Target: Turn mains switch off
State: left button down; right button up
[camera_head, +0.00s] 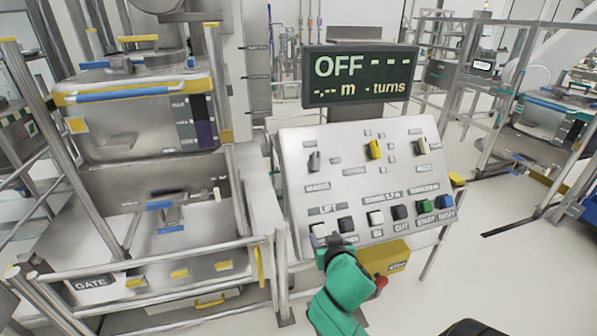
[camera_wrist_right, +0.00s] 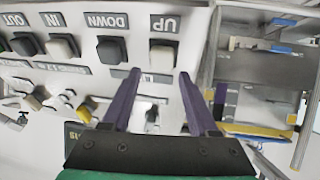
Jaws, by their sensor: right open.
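The mains switch (camera_head: 314,160) is a small grey knob at the upper left of the sloped control panel (camera_head: 345,150), above a label that seems to read MAINS. The display (camera_head: 360,77) above the panel reads OFF with dashes. My right gripper (camera_head: 319,241) is at the panel's lower left, over the UP button, below the mains switch and apart from it. The UP button (camera_wrist_right: 163,55) lies just beyond the tips. A grey knob shows between the fingers. My left gripper is out of view.
Several push buttons line the panel's lower edge. A yellow box (camera_head: 398,256) with a red knob (camera_head: 381,282) hangs below. Railings and a gated bin lifter stand left.

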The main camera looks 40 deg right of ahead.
notch_tip(320, 180, up, 12)
jog(key=w+d+m+t+h, duration=0.2)
jog(key=w+t, duration=0.1)
jog(key=t, duration=0.2)
jog(key=p, duration=0.2)
send_near(318, 161)
jog(key=w+r, duration=0.1)
jog(key=w, duration=0.1)
jog(key=x, duration=0.2)
jog(key=p+x, duration=0.1)
jog(key=x, duration=0.4)
jog(key=shift+w+d+f+p, duration=0.15)
jog(key=shift+d+f+p, duration=0.2)
jog(key=shift+d, duration=0.2)
jog(key=shift+w+d, duration=0.1)
jog(key=shift+w, duration=0.25)
jog(key=shift+f, duration=0.1)
grip_shut()
